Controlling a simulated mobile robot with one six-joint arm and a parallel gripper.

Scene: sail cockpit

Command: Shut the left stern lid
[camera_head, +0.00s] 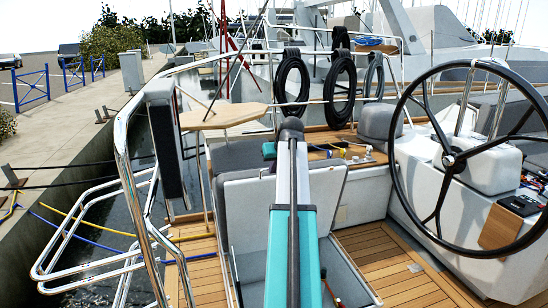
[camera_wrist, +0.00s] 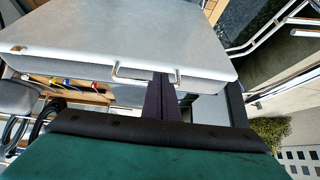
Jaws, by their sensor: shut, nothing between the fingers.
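The left stern lid (camera_head: 250,210) stands raised in the head view, a pale panel with grey edging, partly hidden behind my arm. The open locker (camera_head: 343,275) shows below it. In the wrist view the pale lid (camera_wrist: 110,40) fills the upper middle, with a metal handle (camera_wrist: 147,74) along its edge.
A large steering wheel (camera_head: 450,160) and its white console stand at the right. A steel rail (camera_head: 130,185) runs along the left. Coiled black ropes (camera_head: 340,88) hang behind. Wooden deck (camera_head: 385,260) lies clear between locker and console.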

